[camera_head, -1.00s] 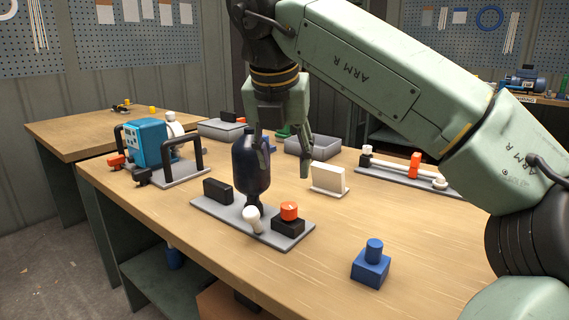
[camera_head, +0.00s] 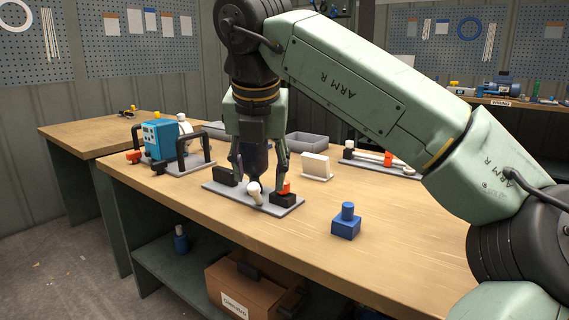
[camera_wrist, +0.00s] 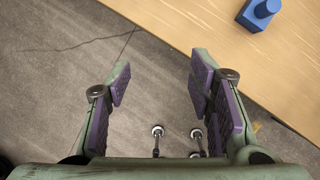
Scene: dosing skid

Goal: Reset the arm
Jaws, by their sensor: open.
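My gripper (camera_head: 260,170) hangs fingers down in the head view, open and empty. In the wrist view its two fingers (camera_wrist: 160,75) are spread apart, with bare floor between and below them and the table edge to the upper right. In the head view the gripper overlaps the dark bottle (camera_head: 254,162) on the grey plate (camera_head: 225,197), one finger on either side in the picture. The wrist view shows no bottle between the fingers. The bottle's upper part is hidden behind my gripper.
A blue block with a round knob (camera_head: 346,227) stands near the table's front edge; it also shows in the wrist view (camera_wrist: 259,12). The plate also carries an orange button (camera_head: 284,188) and a white knob (camera_head: 254,188). A blue pump (camera_head: 160,138) stands left. A brown box (camera_head: 252,284) is below.

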